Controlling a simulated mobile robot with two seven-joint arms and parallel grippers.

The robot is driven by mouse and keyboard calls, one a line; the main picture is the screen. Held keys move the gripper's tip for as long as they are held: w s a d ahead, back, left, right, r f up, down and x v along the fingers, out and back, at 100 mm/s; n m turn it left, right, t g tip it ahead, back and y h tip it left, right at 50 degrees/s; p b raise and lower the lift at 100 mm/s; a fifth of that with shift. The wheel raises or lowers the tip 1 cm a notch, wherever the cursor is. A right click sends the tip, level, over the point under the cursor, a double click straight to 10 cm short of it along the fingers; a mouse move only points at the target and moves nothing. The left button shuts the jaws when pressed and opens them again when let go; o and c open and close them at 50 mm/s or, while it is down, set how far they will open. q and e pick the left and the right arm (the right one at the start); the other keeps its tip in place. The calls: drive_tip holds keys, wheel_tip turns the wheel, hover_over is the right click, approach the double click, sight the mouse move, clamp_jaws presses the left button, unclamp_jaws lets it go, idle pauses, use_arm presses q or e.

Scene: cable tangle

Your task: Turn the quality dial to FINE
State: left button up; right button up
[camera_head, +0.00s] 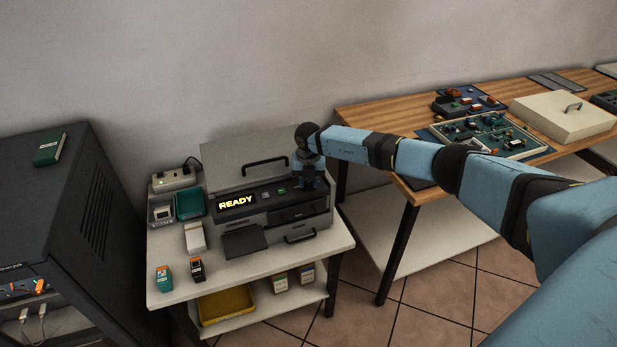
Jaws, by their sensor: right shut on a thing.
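A grey printer (225,230) stands on a small white table, its lit display (236,202) reading READY. Small buttons sit to the right of the display on its front panel. My right arm comes in from the right, and my right gripper (308,184) points down at the right end of the printer's panel. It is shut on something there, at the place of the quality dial. The dial and its marks are hidden behind the gripper, so its setting cannot be read. My left gripper is out of view.
The white table (190,288) also holds small cartridges (164,277), a white box (195,236) and a power strip (174,178). A yellow tray (225,305) lies on its lower shelf. A dark cabinet (60,215) stands left; a wooden bench (400,120) with electronics stands right, under my arm.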

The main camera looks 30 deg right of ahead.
sight(308, 183)
drive_tip(key=shift+m, duration=0.4)
drive_tip(key=shift+p, duration=0.3)
drive_tip(key=shift+m, duration=0.3)
drive_tip(key=o, duration=0.9)
wheel_tip(308, 183, up, 14)
drive_tip(key=shift+f, duration=0.1)
